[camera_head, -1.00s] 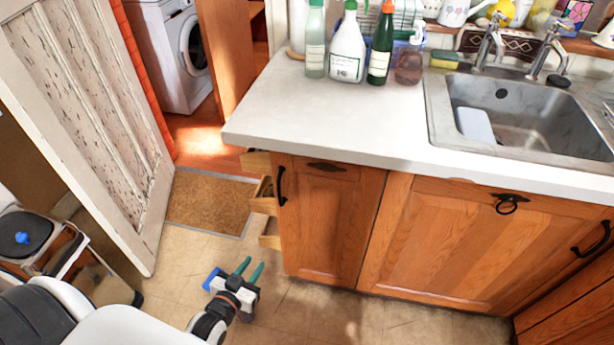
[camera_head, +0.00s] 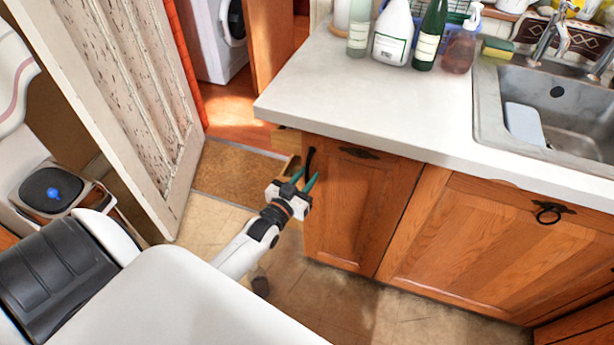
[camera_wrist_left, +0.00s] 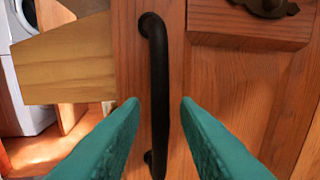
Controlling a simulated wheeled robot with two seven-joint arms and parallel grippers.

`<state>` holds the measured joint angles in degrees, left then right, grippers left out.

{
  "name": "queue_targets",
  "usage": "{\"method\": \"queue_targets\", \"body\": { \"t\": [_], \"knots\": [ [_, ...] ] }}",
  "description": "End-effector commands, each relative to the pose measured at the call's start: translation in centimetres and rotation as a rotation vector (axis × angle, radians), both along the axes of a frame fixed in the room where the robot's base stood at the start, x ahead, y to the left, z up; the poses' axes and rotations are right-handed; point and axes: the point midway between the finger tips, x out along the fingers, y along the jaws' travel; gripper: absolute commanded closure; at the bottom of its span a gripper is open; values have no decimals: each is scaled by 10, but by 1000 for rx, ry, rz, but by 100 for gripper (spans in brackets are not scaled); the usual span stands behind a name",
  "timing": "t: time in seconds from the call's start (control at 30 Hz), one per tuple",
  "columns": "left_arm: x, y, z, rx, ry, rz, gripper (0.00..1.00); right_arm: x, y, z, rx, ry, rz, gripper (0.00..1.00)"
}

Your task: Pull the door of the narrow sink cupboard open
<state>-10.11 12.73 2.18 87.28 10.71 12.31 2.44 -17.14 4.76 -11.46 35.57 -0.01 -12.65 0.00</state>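The narrow sink cupboard has a brown wooden door (camera_head: 345,215), which is shut. Its black vertical handle (camera_wrist_left: 157,90) is at the door's left edge; its top shows in the head view (camera_head: 309,158). My left gripper (camera_head: 306,181) is in front of the handle, its green fingertips pointing at the door. In the left wrist view the two fingers (camera_wrist_left: 160,103) are apart, one to each side of the bar, with gaps between them and it. Whether the tips reach past the bar's depth is hard to tell. My right gripper is out of view.
Wooden drawers (camera_wrist_left: 65,60) stick out at the cupboard's left side, close to the handle. The pale worktop (camera_head: 390,110) overhangs the door, with several bottles at its back. A wide cupboard (camera_head: 490,240) is at right. A worn white door (camera_head: 130,90) stands open at left.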

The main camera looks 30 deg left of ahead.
Motion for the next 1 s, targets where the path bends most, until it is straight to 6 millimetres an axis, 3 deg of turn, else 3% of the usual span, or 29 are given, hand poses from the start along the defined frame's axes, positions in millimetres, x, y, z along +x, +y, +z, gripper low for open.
{"method": "queue_targets", "body": {
  "t": [0.37,0.57,1.0],
  "knots": [
    [7,0,0,0,1,0,71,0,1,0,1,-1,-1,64],
    [6,0,0,0,1,0,100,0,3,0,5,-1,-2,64],
    [1,0,0,-3,3,21,100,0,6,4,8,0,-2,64]
  ]
}}
